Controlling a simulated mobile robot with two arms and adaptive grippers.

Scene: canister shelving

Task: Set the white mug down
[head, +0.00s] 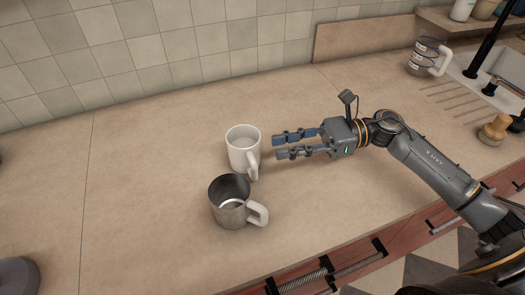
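The white mug (241,150) stands upright on the countertop (150,170), its handle facing the front right. My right gripper (276,145) comes in from the right and is open, with its two fingers apart and nothing between them. Its fingertips point left at the mug, just to the right of it with a small gap. My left gripper is not in the head view.
A metallic mug (229,203) with a pale handle stands just in front of the white mug. A patterned mug (424,57) stands at the back right near the sink, and a wooden brush (494,130) lies at the right.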

